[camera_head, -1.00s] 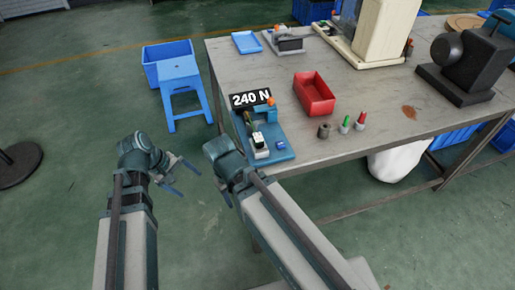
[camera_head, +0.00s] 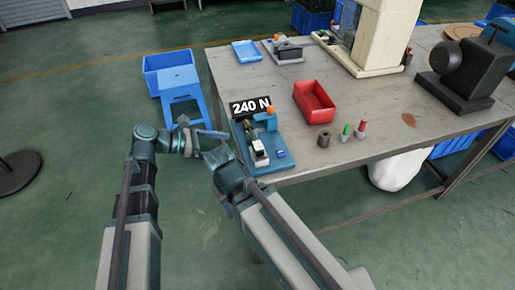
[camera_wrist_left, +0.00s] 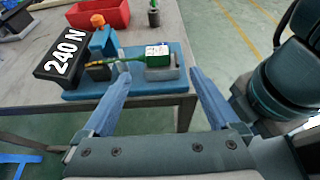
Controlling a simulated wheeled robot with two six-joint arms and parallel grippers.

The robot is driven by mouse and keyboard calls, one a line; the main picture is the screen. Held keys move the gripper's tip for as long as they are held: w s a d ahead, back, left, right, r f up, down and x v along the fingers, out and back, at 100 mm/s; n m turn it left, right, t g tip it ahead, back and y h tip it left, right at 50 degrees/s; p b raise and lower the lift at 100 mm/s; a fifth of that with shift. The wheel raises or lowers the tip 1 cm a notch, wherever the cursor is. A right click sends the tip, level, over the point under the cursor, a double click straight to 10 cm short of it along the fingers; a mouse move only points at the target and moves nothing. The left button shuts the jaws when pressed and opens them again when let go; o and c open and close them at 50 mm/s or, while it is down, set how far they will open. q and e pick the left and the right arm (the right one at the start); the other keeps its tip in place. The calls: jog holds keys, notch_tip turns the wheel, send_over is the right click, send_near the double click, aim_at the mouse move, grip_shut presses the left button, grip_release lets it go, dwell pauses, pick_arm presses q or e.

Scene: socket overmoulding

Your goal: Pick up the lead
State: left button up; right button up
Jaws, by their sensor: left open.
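A small blue test fixture (camera_head: 283,161) with a "240 N" display (camera_head: 250,107) stands at the table's near left corner. In the left wrist view, the green lead (camera_wrist_left: 127,56) lies across the fixture, with a white-topped block (camera_wrist_left: 158,52) at its right end. My left gripper (camera_head: 201,131) is open and empty, just off the table's left edge near the fixture. In the left wrist view its two blue fingers (camera_wrist_left: 159,76) point at the fixture, apart from the lead. My right arm's wrist (camera_head: 228,168) is close beside it; its fingers cannot be made out.
A red bin (camera_head: 314,103), a dark cylinder (camera_head: 324,139), and green (camera_head: 346,132) and red-tipped (camera_head: 361,129) pieces stand right of the fixture. A blue stool (camera_head: 180,82) is on the floor left of the table (camera_head: 390,135).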

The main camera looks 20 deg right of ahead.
pick_arm(q)
jog(key=b, duration=0.2)
send_near(260, 145)
jog(key=shift+s+d+f, duration=0.1)
jog(key=shift+d+f, duration=0.95)
jog(key=shift+d, duration=0.15)
jog(key=shift+d+f, duration=0.15)
jog(key=shift+d, duration=0.55)
jog(key=shift+d, duration=0.1)
jog(key=x, duration=0.1)
jog(key=b+x, duration=0.1)
jog(key=x, duration=0.3)
jog(key=shift+w+d, duration=0.1)
jog(key=shift+w, duration=0.15)
jog(key=shift+r, duration=0.2)
grip_shut()
jog(key=shift+r, duration=0.15)
notch_tip(260, 145, up, 10)
jog(key=p, duration=0.9)
jog(key=shift+p, duration=0.4)
